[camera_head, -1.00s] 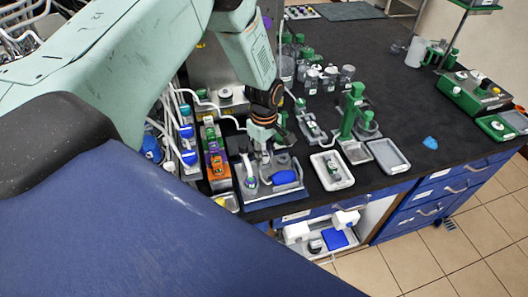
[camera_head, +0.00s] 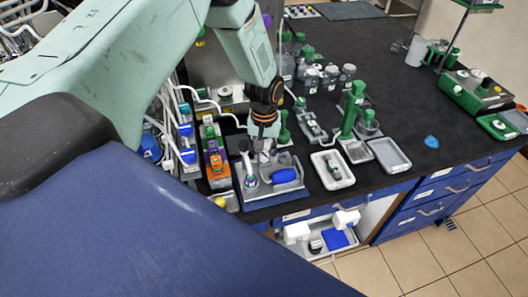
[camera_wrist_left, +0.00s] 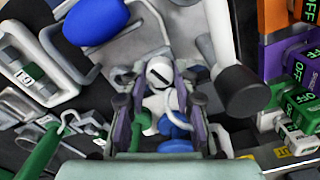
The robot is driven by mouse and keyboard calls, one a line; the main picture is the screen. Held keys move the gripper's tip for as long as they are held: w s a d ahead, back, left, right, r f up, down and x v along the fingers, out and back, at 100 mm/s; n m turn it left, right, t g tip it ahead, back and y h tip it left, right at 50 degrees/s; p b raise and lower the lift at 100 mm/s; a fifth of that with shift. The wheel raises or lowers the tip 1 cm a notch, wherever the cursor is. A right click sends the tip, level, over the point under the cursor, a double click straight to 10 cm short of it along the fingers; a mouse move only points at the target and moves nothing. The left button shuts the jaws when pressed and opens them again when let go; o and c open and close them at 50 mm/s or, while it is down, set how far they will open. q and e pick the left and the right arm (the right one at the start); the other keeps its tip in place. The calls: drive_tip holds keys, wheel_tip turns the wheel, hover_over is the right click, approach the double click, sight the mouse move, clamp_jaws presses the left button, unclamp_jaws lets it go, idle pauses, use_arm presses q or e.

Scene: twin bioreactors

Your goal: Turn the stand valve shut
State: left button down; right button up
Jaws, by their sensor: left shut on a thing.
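My left gripper (camera_head: 263,150) reaches down over the grey stand tray (camera_head: 262,197) near the bench's front left edge. In the left wrist view, its two purple-edged fingers (camera_wrist_left: 160,95) are closed in on a white round valve knob (camera_wrist_left: 159,72) with a dark slot across it. The fingers sit on either side of the knob. In the head view the gripper hides most of the valve. A blue bulb (camera_head: 284,176) lies on the same tray, and it also shows in the left wrist view (camera_wrist_left: 95,20). My right gripper is not in view.
An orange and purple switch block (camera_head: 215,160) stands close left of the stand. A white tray (camera_head: 332,170) and a green stand (camera_head: 350,110) are to the right. Several grey-capped bottles (camera_head: 330,75) stand behind. The bench's right middle is mostly clear.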

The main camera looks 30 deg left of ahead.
sight(264, 155)
use_arm(q)
drive_tip(key=shift+w+m+b, duration=0.15)
drive_tip(key=shift+m+b, duration=0.2)
drive_tip(key=shift+m, duration=1.75)
drive_tip(key=c, duration=1)
unclamp_jaws()
drive_tip(key=shift+r, duration=0.2)
wheel_tip(264, 155, up, 12)
drive_tip(key=shift+f, duration=0.2)
